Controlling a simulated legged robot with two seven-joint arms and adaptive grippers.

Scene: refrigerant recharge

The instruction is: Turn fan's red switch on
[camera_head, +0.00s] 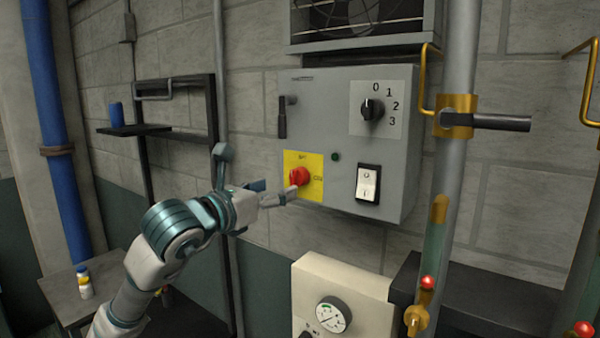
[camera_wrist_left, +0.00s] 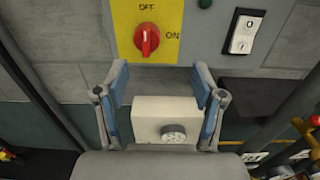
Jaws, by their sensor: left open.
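The red rotary switch (camera_head: 299,176) sits on a yellow plate (camera_head: 316,186) at the lower left of the grey control box (camera_head: 335,100). In the left wrist view the red switch (camera_wrist_left: 147,39) stands with its handle upright, toward OFF, with ON printed at its right. My left gripper (camera_head: 280,193) is just left of and slightly below the switch in the head view. In the left wrist view its two blue-padded fingers (camera_wrist_left: 163,88) are spread apart with nothing between them, and the switch lies beyond them. My right gripper is not seen.
The box also carries a black dial (camera_head: 372,109) numbered 0 to 3 and a white rocker switch (camera_head: 367,184). A fan (camera_head: 365,15) is above. A cream unit with a gauge (camera_head: 333,314) stands below. A grey pipe (camera_head: 455,75) with yellow fittings rises at the right.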

